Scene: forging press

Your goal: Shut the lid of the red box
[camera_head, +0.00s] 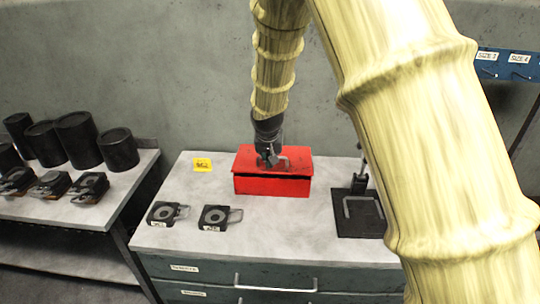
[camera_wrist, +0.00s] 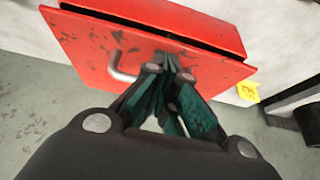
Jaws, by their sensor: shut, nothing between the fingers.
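The red box (camera_head: 270,186) stands on the grey cabinet top. Its red lid (camera_head: 247,158) is down over the box, with a thin dark gap along the front edge. In the wrist view the lid (camera_wrist: 90,52) carries a bent grey handle (camera_wrist: 122,66), and the dark gap shows between it and the box wall (camera_wrist: 205,22). My gripper (camera_head: 268,160) is over the lid beside the handle, its fingers shut and empty. In the wrist view the fingertips (camera_wrist: 172,62) are at the lid surface; I cannot tell whether they touch.
Two small dark devices (camera_head: 214,217) lie at the front left of the cabinet top (camera_head: 280,232). A yellow tag (camera_head: 202,165) is left of the box. A black plate (camera_head: 360,222) with a handle lies to the right. A left table holds black cylinders (camera_head: 118,149).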

